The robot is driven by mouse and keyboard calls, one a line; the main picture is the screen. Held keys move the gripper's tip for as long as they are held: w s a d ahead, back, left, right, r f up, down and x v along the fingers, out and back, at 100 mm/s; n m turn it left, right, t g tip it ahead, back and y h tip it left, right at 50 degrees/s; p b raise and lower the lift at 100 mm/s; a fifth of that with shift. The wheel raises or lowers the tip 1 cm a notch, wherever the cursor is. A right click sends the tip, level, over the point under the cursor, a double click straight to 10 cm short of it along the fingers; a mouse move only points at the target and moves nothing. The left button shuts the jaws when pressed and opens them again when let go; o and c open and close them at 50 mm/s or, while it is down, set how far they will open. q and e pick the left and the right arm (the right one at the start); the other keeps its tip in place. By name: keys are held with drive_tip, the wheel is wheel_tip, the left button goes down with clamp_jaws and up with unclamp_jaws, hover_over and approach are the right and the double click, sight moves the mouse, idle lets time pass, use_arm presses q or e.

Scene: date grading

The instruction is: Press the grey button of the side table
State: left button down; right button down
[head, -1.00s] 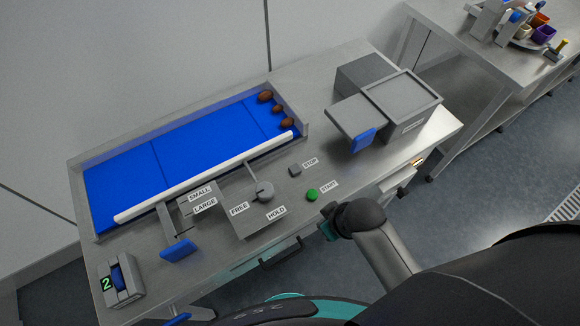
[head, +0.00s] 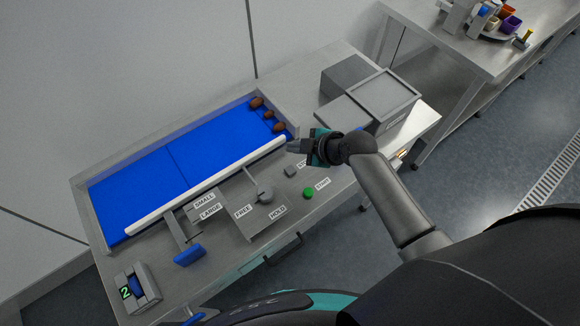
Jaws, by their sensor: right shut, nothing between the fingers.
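The grey button (head: 291,171) is a small block on the steel side table (head: 340,180), beside a label that my right gripper partly hides. The green button (head: 308,192) labelled START is just below and to its right. My right gripper (head: 291,146) is shut and empty. Its tips show just above the grey button in the picture, near the end of the white bar. I cannot tell its height over the table, but I see no contact with the button. My left gripper is not in view.
A blue belt (head: 150,180) with several brown dates at its far end fills the table's back left. A grey lever knob (head: 265,193) stands left of the buttons. A grey box (head: 385,95) stands at the right. A display unit (head: 138,289) showing 2 is front left.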

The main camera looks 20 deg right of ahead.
sight(294, 172)
drive_tip(key=shift+w+r, duration=0.1)
drive_tip(key=shift+w, duration=0.05)
idle(0.3)
wheel_tip(294, 172, down, 9)
drive_tip(key=b, duration=0.7)
idle(1.8)
drive_tip(key=shift+f+b, duration=0.35)
drive_tip(key=shift+b, duration=0.2)
drive_tip(key=shift+f+b, duration=0.45)
drive_tip(key=shift+f, duration=0.05)
idle(0.3)
idle(0.4)
drive_tip(key=shift+r+p, duration=0.85)
drive_tip(key=shift+r, duration=0.05)
